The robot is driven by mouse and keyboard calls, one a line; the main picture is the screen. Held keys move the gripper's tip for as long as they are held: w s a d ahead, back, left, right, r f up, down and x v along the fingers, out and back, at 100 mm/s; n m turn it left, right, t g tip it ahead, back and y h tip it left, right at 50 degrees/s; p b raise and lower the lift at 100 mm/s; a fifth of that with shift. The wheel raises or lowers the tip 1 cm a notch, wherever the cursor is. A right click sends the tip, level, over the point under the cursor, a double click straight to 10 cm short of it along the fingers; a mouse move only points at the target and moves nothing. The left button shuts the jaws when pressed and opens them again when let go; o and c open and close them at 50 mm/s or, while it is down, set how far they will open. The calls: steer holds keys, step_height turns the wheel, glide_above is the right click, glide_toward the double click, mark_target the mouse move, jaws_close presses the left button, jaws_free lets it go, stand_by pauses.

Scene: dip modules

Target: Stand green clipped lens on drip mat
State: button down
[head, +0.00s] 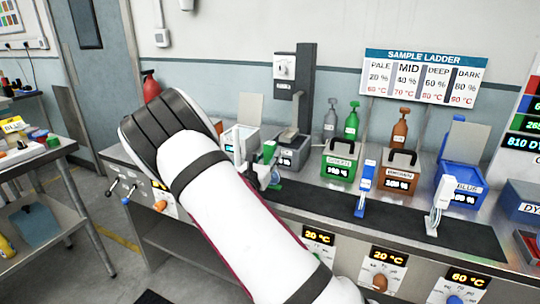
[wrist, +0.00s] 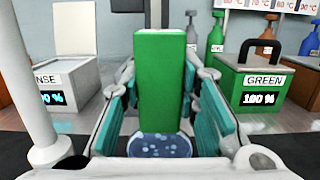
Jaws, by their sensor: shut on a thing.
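The green clip (wrist: 162,80) of the clipped lens stands upright between the teal pads of my gripper (wrist: 165,95), which is shut on it. The round dark-blue speckled lens (wrist: 160,146) shows at the clip's lower end. In the head view, the green clip (head: 269,152) is in my gripper (head: 262,168), beyond my forearm. The black drip mat (head: 313,201) runs along the bench front. My gripper is near its left end; I cannot tell whether the lens touches it.
A blue clip (head: 366,186) and a white clip (head: 439,200) stand on the mat. Behind it are the green tank (head: 340,161), brown tank (head: 399,172) and blue tank (head: 458,190). A rinse tank (wrist: 73,88) is at the left. Bare mat lies between my gripper and the blue clip.

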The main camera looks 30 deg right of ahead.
steer(key=c, duration=1.2)
jaws_free()
steer(key=shift+a+r, duration=0.15)
steer(key=v, duration=1.2)
steer(key=s+d+r+m+g+y, duration=0.1)
steer(key=s+d+r+m+g, duration=0.2)
steer(key=s+m+g, duration=0.4)
steer(key=s+d+r+m+g+y, duration=0.2)
steer(key=s+m, duration=0.2)
steer(key=s, duration=0.5)
steer(key=s+d+r+m+g+y, duration=0.1)
steer(key=s+d+r+m+g, duration=0.2)
steer(key=s+m+g, duration=0.4)
steer(key=s+a+r+m+t+y, duration=0.1)
steer(key=s+a+m+t+y, duration=0.1)
steer(key=s+a+y, duration=0.2)
steer(key=s+a+r+m+t+y, duration=0.1)
steer(key=s+a+m+t+y, duration=0.1)
steer(key=s+a, duration=0.4)
steer(key=s+a+r+m+t+y, duration=0.1)
steer(key=s+a+m+t+y, duration=0.1)
steer(key=s+a+y, duration=0.3)
steer(key=shift+s+a+r+m+t+y, duration=0.15)
steer(key=shift+s+a+m, duration=0.1)
steer(key=shift+s+m, duration=0.2)
steer(key=shift+s+a+m+t+y, duration=0.15)
steer(key=shift+s+a+m, duration=0.1)
steer(key=shift+s+m, duration=0.15)
